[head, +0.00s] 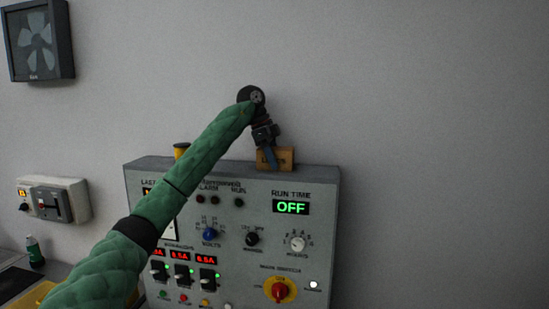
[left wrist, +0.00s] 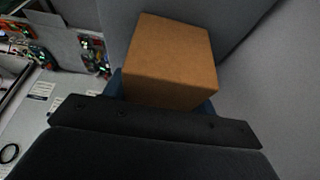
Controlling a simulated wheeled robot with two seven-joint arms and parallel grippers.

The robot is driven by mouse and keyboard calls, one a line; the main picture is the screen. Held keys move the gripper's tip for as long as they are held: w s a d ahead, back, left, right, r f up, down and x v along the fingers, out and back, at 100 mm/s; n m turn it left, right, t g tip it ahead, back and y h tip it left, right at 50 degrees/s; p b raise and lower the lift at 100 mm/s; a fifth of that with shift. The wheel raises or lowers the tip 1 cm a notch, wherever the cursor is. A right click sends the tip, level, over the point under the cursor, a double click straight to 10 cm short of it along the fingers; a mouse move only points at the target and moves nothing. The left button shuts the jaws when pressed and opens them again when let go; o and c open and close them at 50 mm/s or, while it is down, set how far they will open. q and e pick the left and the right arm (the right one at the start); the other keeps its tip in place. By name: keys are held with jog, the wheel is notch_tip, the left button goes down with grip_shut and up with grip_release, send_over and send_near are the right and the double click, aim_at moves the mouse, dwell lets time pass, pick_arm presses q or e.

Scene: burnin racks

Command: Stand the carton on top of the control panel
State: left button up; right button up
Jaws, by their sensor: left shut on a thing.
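The carton (head: 285,158) is a small brown box at the top edge of the grey control panel (head: 256,189), right of its middle. My left gripper (head: 270,157) comes down onto it from above and is shut on it. In the left wrist view the carton (left wrist: 173,58) fills the upper middle, beyond the dark gripper body, with blue finger parts (left wrist: 115,84) beside it. The carton looks upright at the panel's top; I cannot tell whether its base touches the surface. My right gripper is in neither view.
A yellow and black object (head: 181,149) stands on the panel top left of the carton. A fan unit (head: 37,40) and a switch box (head: 55,201) are on the wall at left. The wall right of the panel is bare.

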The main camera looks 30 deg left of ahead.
pick_arm(q)
jog(key=o, duration=1.1)
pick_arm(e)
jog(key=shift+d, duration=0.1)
pick_arm(q)
jog(key=shift+r, duration=0.15)
jog(key=shift+b+v, duration=0.75)
jog(key=shift+v, duration=0.55)
jog(key=shift+b+v, duration=1.1)
jog(key=shift+v, duration=1.65)
jog(key=b+v, duration=0.1)
jog(key=v, duration=0.2)
jog(key=shift+a+r, duration=0.1)
jog(key=shift+r, duration=0.25)
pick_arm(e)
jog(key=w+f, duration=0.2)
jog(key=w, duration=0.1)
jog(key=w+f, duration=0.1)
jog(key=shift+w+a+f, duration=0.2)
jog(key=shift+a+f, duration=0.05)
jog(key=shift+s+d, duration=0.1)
